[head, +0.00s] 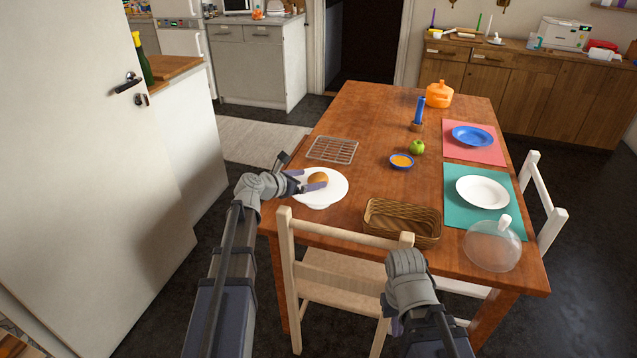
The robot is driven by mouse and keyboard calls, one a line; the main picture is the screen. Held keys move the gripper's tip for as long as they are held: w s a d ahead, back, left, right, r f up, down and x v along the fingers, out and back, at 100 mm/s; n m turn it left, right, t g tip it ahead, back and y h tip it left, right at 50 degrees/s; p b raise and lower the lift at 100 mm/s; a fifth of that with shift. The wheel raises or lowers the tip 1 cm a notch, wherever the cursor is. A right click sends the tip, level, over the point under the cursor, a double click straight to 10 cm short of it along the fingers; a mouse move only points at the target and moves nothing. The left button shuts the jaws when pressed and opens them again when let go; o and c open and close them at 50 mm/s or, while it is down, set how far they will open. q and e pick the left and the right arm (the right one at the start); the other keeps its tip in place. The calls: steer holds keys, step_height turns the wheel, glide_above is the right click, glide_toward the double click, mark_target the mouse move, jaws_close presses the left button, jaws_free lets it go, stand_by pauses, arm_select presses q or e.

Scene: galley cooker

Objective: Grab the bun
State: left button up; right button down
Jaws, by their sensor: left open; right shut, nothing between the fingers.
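The bun (318,179) is round and brown. It sits on a white plate or stand (322,201) at the near left of the wooden table. My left gripper (308,181) is open at the bun, with its fingers over the white plate; I cannot tell whether they touch the bun. My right gripper (396,325) is low in front of the table, near the white chair, and is mostly hidden by its own wrist.
A wicker basket (402,237) and a clear dome (492,249) stand along the near edge. A wire rack (332,150) lies behind the plate. White chairs (345,268) stand at the near and right sides. A green apple (416,147) and blue bowl (402,167) are mid-table.

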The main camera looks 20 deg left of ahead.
mark_target(315, 177)
arm_select(q)
steer(key=shift+b+x, duration=1.05)
steer(key=shift+x, duration=1.55)
steer(key=shift+a, duration=0.1)
steer(key=c, duration=1.2)
steer(key=shift+r, duration=0.15)
step_height(315, 177, up, 10)
steer(key=p, duration=1)
